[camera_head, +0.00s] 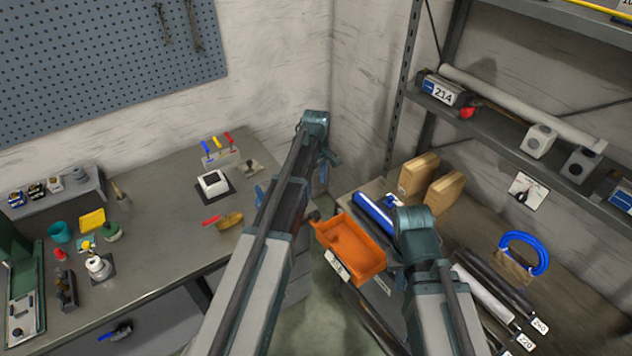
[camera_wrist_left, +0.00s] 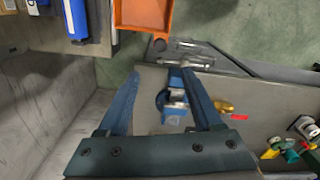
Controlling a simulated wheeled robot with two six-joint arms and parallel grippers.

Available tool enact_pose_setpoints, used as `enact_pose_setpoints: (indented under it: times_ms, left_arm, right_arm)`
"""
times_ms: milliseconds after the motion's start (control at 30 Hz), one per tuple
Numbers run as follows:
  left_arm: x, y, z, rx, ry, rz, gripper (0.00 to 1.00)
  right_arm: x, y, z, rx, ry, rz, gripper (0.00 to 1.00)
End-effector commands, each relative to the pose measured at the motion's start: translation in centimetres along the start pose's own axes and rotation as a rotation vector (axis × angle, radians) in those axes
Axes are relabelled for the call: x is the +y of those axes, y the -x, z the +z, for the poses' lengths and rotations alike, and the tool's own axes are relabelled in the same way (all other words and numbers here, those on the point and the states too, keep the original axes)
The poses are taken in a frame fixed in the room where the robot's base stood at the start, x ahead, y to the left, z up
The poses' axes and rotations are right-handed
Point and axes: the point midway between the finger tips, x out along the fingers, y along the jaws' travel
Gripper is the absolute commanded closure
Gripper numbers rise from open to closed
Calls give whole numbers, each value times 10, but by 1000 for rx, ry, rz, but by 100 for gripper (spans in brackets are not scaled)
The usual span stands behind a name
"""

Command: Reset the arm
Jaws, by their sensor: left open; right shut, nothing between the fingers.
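My left arm reaches up and forward through the middle of the head view. Its gripper (camera_head: 324,170) hangs near the far corner, partly hidden by the wrist. In the left wrist view my left gripper (camera_wrist_left: 162,72) has its two blue fingers spread apart. A blue and white object (camera_wrist_left: 174,102) shows beyond them, and I cannot tell any contact with it. My right arm comes in from the bottom right in the head view. Its gripper (camera_head: 400,281) is shut and empty, beside the orange bin (camera_head: 350,246), with the fingertips partly hidden.
The left workbench (camera_head: 150,255) holds a brass piece with a red handle (camera_head: 230,220), a white block (camera_head: 212,183) and several small tools. The right bench holds a blue cylinder (camera_head: 375,213), wooden blocks (camera_head: 418,174) and dark rolls. A grey shelf (camera_head: 500,140) stands above it.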

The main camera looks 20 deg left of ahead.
Motion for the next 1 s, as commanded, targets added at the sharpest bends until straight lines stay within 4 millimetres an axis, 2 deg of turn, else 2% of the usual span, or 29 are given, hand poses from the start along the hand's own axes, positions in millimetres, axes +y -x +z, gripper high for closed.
enact_pose_setpoints:
  times_ms: [233,333,367,467,600,700,833,1000]
  left_arm:
    - [0,0,0,0,-1,0,33]
    - [-4,-6,13,1,-43,-3,33]
    - [-7,-10,23,2,-77,-5,33]
    - [-25,-29,70,7,-264,-18,33]
    - [-65,-60,151,16,-645,-46,33]
    - [-97,-80,199,20,-913,-69,33]
    - [-133,-98,242,21,-1204,-94,33]
    - [-159,-108,269,21,-1421,-116,33]
  right_arm:
    - [0,0,0,0,0,0,100]
    - [-1,-6,0,0,0,0,100]
    - [-1,-10,-1,0,1,0,100]
    - [-3,-29,-2,0,2,1,100]
    - [-6,-61,-4,0,6,2,100]
    - [-7,-80,-5,0,9,2,100]
    - [-9,-99,-6,0,12,3,100]
    - [-10,-110,-6,0,14,3,100]
